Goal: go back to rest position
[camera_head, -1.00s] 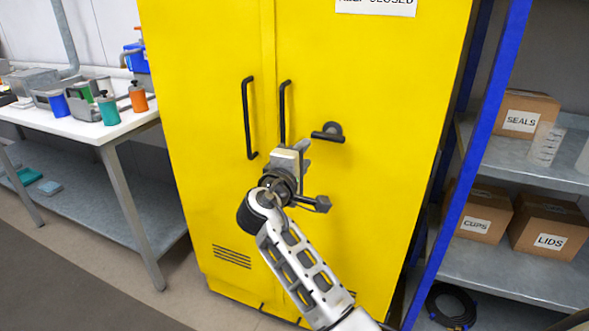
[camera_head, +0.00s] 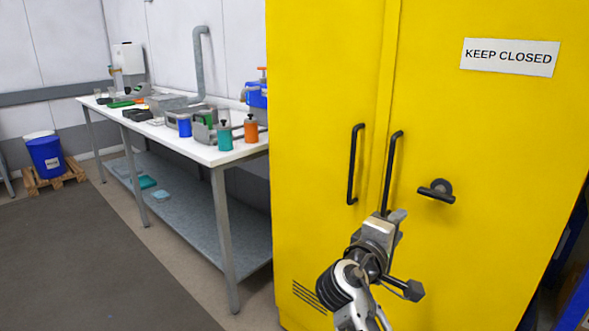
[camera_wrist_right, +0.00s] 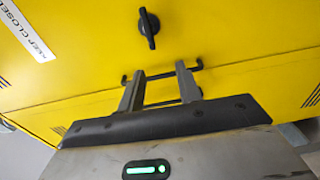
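My right gripper (camera_head: 388,219) is in front of the yellow cabinet (camera_head: 480,210), by the lower end of the right door handle (camera_head: 392,172). In the right wrist view my right gripper (camera_wrist_right: 160,86) shows two fingers spread apart with nothing held between them. The black handles lie beyond the fingers there; whether a finger touches one I cannot tell. The left door handle (camera_head: 355,165) is clear of the gripper. A dark turn latch (camera_head: 437,190) sits on the right door, and both doors look shut. My left gripper is not in view.
A white-topped bench (camera_head: 215,155) with bottles and equipment stands left of the cabinet. A blue drum (camera_head: 45,157) stands on a wooden pallet (camera_head: 72,174) at the far left. The dark floor mat (camera_head: 90,260) is bare. A blue shelf post (camera_head: 575,300) is at the right edge.

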